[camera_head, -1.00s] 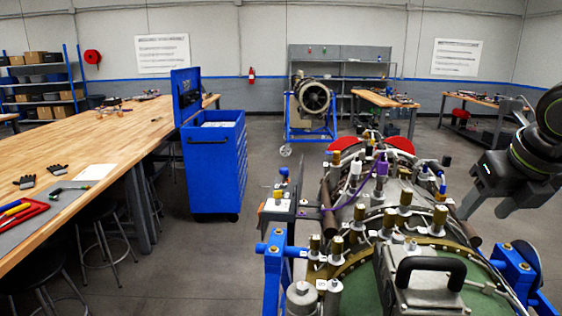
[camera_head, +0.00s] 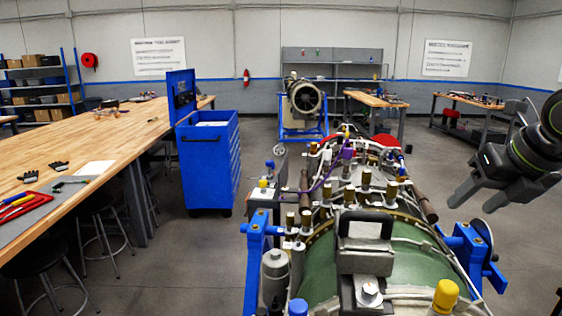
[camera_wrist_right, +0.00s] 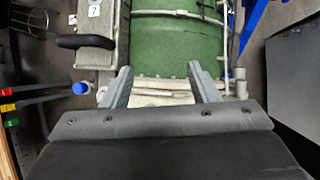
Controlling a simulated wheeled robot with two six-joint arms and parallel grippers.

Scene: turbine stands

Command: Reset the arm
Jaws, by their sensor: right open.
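My right gripper (camera_head: 468,203) is at the right of the head view, raised beside the turbine, with its arm coming in from the right edge. It is open and empty. In the right wrist view its two fingers (camera_wrist_right: 155,82) are spread apart, with the green turbine casing (camera_wrist_right: 180,45) beyond them. The turbine (camera_head: 320,262) lies on its blue stand (camera_head: 256,245) in the lower middle of the head view. A black handle (camera_head: 366,224) shows on top of it. My left gripper is not in view.
A long wooden workbench (camera_head: 105,140) with tools runs along the left. A blue tool cart (camera_head: 208,165) stands between it and the turbine. A second turbine (camera_head: 304,98) on a blue stand is at the back. Open floor lies left of the near turbine.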

